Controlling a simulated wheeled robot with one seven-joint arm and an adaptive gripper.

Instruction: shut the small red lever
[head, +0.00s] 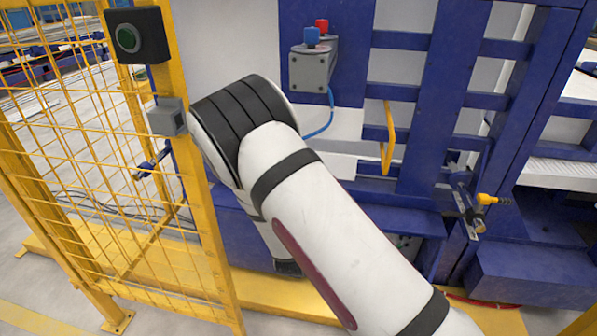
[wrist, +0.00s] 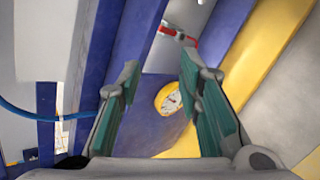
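The small red lever (wrist: 180,34) shows in the wrist view, on a pale pipe or valve fitting beyond my fingertips. It lies slantwise between a blue beam and a yellow beam. My gripper (wrist: 160,68) is open, with its two green-padded fingers apart and nothing between the pads. The lever is past the fingertips, near the top of the view, and not touched. In the head view my arm covers the lever and most of my gripper.
A round yellow-rimmed gauge (wrist: 170,99) lies beyond the fingers. A blue hose (wrist: 40,115) runs at left. In the head view, a yellow mesh fence (head: 95,150) stands left, a grey button box (head: 312,70) behind my arm, and a yellow-handled fitting (head: 487,199) at right.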

